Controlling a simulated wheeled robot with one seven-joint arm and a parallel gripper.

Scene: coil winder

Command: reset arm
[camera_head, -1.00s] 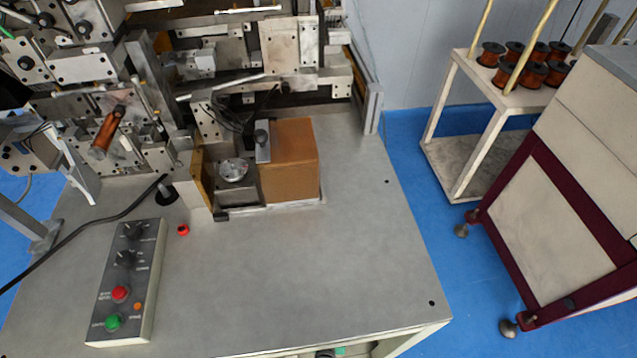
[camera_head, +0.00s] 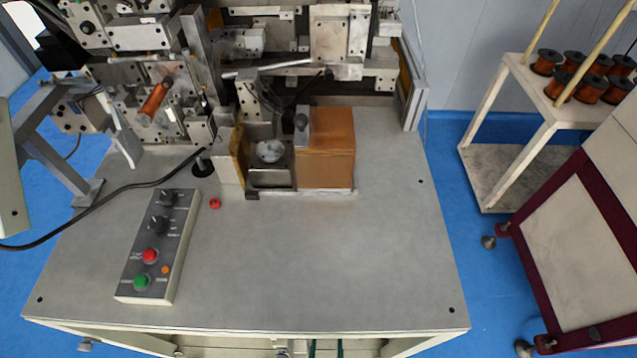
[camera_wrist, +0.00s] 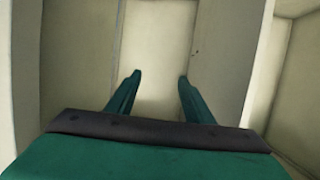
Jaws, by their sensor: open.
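My gripper (camera_wrist: 160,80) shows in the wrist view with two green fingers apart and nothing between them. It faces pale cream panels (camera_wrist: 157,45), and I cannot tell how far off they are. The coil winder (camera_head: 265,70) stands at the back of a grey metal table (camera_head: 320,250). A brown block (camera_head: 326,150) sits on the table at the machine's front.
A control box (camera_head: 155,245) with red and green buttons lies on the table's left. A small red part (camera_head: 215,203) lies near it. A cream rack (camera_head: 545,130) with copper spools (camera_head: 588,88) and a maroon-framed cabinet (camera_head: 590,240) stand at right. The table's front right is clear.

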